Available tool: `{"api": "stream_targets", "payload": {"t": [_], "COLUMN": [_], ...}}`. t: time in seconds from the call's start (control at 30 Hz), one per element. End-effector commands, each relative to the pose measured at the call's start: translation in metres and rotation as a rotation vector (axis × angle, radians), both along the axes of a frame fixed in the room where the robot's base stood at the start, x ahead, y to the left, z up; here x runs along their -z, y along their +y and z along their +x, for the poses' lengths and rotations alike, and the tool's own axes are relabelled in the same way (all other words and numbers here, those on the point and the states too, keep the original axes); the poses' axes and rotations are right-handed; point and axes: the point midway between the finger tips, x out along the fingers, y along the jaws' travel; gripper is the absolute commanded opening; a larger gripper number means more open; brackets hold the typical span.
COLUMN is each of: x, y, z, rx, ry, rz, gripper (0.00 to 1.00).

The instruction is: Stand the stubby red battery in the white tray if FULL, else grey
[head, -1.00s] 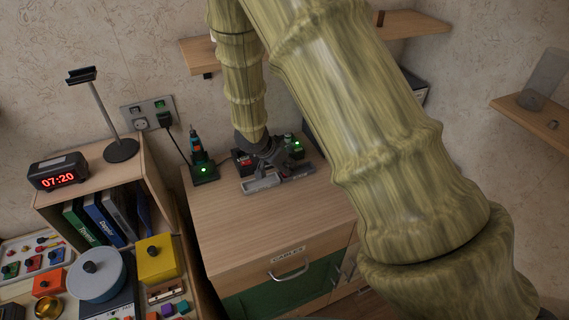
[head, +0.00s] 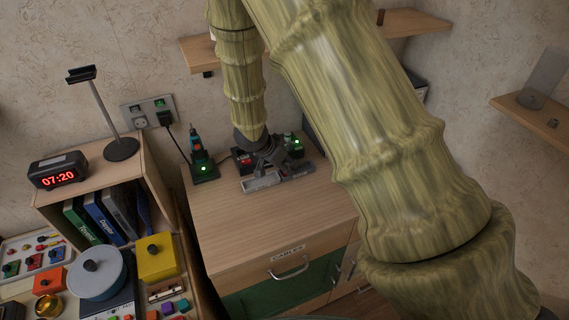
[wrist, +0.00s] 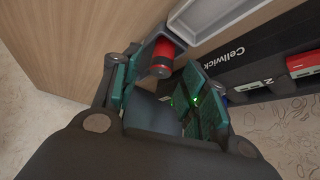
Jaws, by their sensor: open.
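In the wrist view a short red battery (wrist: 162,58) with a dark end lies between the fingertips of my open gripper (wrist: 172,60), close to the left finger; contact cannot be told. A pale tray (wrist: 212,12) lies just beyond the fingers. A black Cellwick charger (wrist: 238,62) is beside it. A green light (wrist: 195,99) glows by the right finger; no FULL reading is legible. In the head view my gripper (head: 262,160) is low over the cabinet top, hiding the battery. A tray (head: 262,183) shows in front of it; its shade, white or grey, is unclear.
A red-and-white block (wrist: 305,64) sits on the charger. A screwdriver-like tool stands in a green-lit dock (head: 204,170) left of the gripper. The cabinet top's front (head: 265,225) is clear. A shelf with a clock (head: 57,172) and lamp-like stand (head: 120,148) is at left.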

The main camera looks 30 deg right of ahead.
Motion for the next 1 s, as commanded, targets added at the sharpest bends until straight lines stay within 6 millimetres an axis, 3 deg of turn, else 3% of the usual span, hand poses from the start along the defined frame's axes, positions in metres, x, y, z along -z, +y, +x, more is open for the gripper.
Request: {"api": "stream_targets", "payload": {"t": [0.63, 1.0], "x": [-0.078, -0.097], "y": [0.047, 0.059], "z": [-0.016, -0.021], "rx": [-0.001, -0.002], "ry": [-0.002, 0.001], "rz": [0.001, 0.000], "gripper": [0.44, 0.44]}}
